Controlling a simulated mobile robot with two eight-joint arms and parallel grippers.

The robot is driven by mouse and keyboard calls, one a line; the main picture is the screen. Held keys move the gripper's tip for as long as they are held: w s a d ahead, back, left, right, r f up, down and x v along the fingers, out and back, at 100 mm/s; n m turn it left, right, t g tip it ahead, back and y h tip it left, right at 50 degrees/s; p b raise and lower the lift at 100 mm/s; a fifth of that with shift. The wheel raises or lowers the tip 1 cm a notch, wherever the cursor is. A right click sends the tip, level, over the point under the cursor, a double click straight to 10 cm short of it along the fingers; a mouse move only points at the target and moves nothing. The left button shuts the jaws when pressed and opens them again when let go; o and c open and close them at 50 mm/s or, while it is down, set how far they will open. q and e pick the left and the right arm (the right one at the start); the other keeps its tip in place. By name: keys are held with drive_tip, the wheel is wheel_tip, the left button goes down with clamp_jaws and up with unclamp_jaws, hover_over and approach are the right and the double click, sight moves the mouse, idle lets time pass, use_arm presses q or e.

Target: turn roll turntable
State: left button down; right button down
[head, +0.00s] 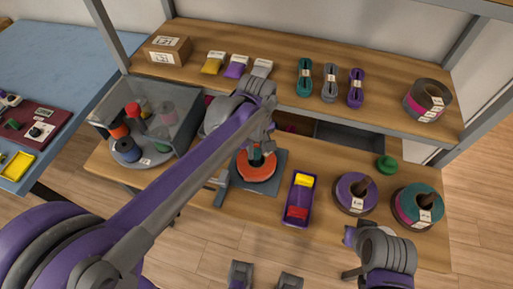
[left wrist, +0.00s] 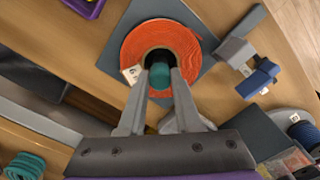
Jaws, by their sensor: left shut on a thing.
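An orange cord roll (head: 257,168) lies flat on a grey square plate (head: 276,182) on the lower shelf; it fills the upper middle of the left wrist view (left wrist: 140,40). A teal post (left wrist: 160,72) stands in its centre hole. My left gripper (left wrist: 163,74) reaches down from above with its fingers shut on the teal post, inside the roll's ring. My right gripper (head: 352,254) is at the lower right, in front of the shelf; its jaw gap is unclear. A round grey turntable (head: 164,158) with several rolls sits in a clear-walled case at the left.
A purple tray (head: 298,220) with yellow and red pieces lies right of the plate. Two wound spools (head: 352,203) (head: 404,207) and a green piece (head: 386,164) are farther right. The upper shelf (head: 290,62) holds cord bundles and overhangs behind. A blue-and-grey clamp (left wrist: 250,65) is beside the plate.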

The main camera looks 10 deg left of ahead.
use_arm(q)
drive_tip(key=shift+m, duration=3.4)
use_arm(e)
drive_tip(key=shift+r, duration=0.25)
use_arm(q)
drive_tip(key=shift+m+p, duration=0.35)
drive_tip(key=shift+m, duration=3.05)
use_arm(e)
drive_tip(key=shift+r, duration=0.15)
use_arm(q)
drive_tip(key=shift+m, duration=3.3)
use_arm(e)
drive_tip(key=shift+w, duration=0.1)
use_arm(q)
drive_tip(key=shift+m, duration=3.1)
drive_tip(key=shift+m, duration=0.5)
drive_tip(key=c, duration=0.6)
unclamp_jaws()
use_arm(e)
drive_tip(key=shift+r, duration=0.1)
